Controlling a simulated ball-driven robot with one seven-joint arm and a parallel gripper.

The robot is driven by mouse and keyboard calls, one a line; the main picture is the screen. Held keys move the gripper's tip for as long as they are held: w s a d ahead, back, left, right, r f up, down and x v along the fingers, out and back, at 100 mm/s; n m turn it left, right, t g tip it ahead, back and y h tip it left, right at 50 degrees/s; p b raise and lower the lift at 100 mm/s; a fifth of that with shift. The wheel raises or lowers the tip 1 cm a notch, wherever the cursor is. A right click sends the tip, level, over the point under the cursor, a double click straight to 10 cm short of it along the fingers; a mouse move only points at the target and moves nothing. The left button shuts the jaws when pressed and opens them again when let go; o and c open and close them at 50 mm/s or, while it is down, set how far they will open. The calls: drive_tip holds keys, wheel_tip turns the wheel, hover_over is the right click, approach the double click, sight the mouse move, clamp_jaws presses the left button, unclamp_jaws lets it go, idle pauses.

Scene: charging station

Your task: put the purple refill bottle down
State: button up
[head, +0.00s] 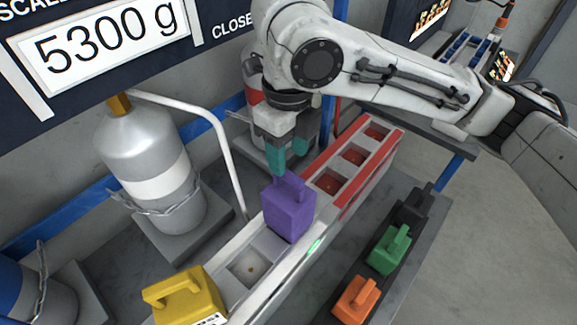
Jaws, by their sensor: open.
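The purple refill bottle (290,212) stands upright in the long charging rack (222,253), near its middle, next to a small lit green light. My gripper (290,163) is right above the bottle, with its teal fingers pointing down at the handle. The fingers are open. The near finger overlaps the top of the handle in the picture, so I cannot tell whether they touch it.
A yellow bottle (185,298) sits at the rack's near end, with an empty slot (249,268) beside the purple one. Red slots (353,154) lie beyond. Green (388,250) and orange (356,300) bottles stand right. A silver cylinder (150,165) stands left, by a white rail (215,125).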

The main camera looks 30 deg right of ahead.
wheel_tip(320, 180, up, 6)
drive_tip(key=shift+f, duration=0.1)
idle(0.7)
